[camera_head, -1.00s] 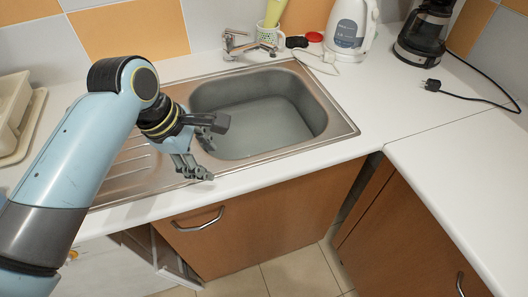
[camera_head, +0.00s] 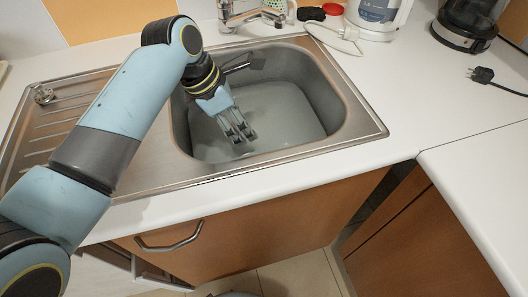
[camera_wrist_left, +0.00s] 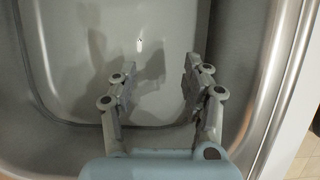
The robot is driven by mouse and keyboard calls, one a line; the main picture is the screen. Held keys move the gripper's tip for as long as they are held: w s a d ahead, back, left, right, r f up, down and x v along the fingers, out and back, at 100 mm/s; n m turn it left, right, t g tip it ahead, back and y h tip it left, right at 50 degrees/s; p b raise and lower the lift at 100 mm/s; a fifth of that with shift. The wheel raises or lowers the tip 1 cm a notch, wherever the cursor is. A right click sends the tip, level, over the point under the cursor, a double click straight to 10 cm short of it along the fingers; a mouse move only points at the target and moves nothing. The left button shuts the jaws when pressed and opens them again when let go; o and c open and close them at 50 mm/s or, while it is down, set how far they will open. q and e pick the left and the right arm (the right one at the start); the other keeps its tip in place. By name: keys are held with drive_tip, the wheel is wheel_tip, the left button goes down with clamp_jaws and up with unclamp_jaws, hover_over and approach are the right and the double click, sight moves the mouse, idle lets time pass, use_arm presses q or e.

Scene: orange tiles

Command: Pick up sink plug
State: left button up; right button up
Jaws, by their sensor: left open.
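My left gripper (camera_head: 238,135) is over or inside the sink bowl (camera_head: 285,92), pointing down. In the left wrist view the gripper (camera_wrist_left: 161,72) has its two fingers apart with nothing between them. A small dark spot with a bright mark shows on the bowl floor in that view; I cannot tell what it is. A small round metal piece (camera_head: 43,95) sits at the left end of the drainboard and may be the sink plug, but I cannot be sure. My right gripper is not in view.
The ribbed drainboard (camera_head: 60,125) lies left of the bowl. A tap (camera_head: 245,14) stands behind the bowl. A kettle (camera_head: 378,15), a red lid (camera_head: 333,9) and a coffee maker (camera_head: 465,22) stand at the back. The right counter (camera_head: 480,165) is mostly clear.

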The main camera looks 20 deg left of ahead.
use_arm(q)
hover_over(260, 148)
drive_tip(key=s+a, duration=0.2)
drive_tip(key=f, duration=0.4)
drive_tip(key=shift+w+f+b, duration=0.2)
drive_tip(key=shift+f+b, duration=0.05)
drive_tip(key=shift+b, duration=0.1)
drive_tip(key=b+x, duration=0.1)
drive_tip(key=x, duration=0.4)
drive_tip(key=shift+w+d+f, duration=0.15)
drive_tip(key=shift+w+f, duration=0.1)
drive_tip(key=shift+f, duration=0.1)
clamp_jaws()
